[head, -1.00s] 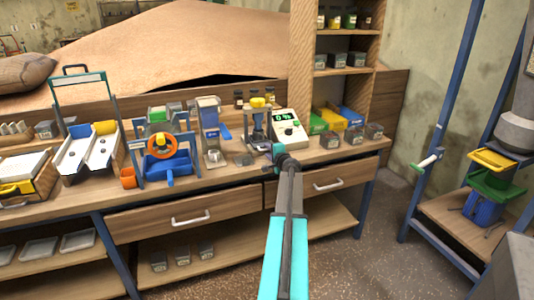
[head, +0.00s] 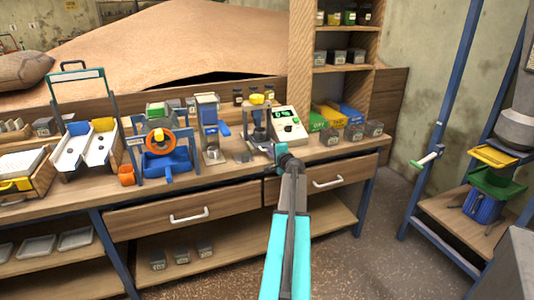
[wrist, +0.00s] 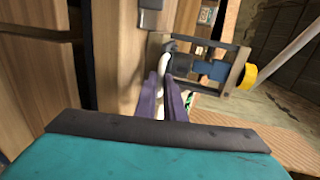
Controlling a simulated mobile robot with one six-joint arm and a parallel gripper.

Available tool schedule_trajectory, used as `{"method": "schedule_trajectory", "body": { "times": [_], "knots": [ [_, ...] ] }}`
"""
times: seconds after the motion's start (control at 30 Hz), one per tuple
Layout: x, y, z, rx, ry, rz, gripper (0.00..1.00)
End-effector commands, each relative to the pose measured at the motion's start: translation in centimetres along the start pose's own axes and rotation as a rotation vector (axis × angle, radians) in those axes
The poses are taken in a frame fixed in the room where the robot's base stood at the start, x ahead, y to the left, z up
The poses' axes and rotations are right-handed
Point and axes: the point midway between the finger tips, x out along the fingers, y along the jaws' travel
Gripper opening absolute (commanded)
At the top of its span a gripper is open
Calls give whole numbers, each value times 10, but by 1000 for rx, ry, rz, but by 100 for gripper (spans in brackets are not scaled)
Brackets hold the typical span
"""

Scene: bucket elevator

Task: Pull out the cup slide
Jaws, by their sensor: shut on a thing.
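A small press-like stand (head: 257,124) with a yellow knob (head: 257,99) stands on the bench, left of a pale meter. In the wrist view the stand (wrist: 205,68) lies sideways, its yellow knob (wrist: 250,77) to the right. My gripper (wrist: 160,98) is shut on a curved white handle (wrist: 165,62) beside the stand's base; I take it for the cup slide's handle. In the head view my gripper (head: 281,150) is at the bench's front, right of the stand, and my arm hides its grasp. The slide itself cannot be made out.
The meter (head: 289,124) stands close behind my gripper. A blue device with an orange wheel (head: 158,150) and a grey stand with a blue lever (head: 212,130) are to the left. Small grey boxes (head: 354,132) are at right. Drawers (head: 188,215) are below the bench top.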

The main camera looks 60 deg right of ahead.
Motion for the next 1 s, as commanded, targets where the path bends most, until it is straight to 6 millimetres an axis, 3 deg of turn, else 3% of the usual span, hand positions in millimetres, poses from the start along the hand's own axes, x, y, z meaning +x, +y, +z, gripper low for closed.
{"method": "schedule_trajectory", "body": {
  "times": [0.6,1.0],
  "knots": [
    [-63,15,1,1,1,-1,0],
    [-69,15,0,0,1,-1,0]
  ]
}}
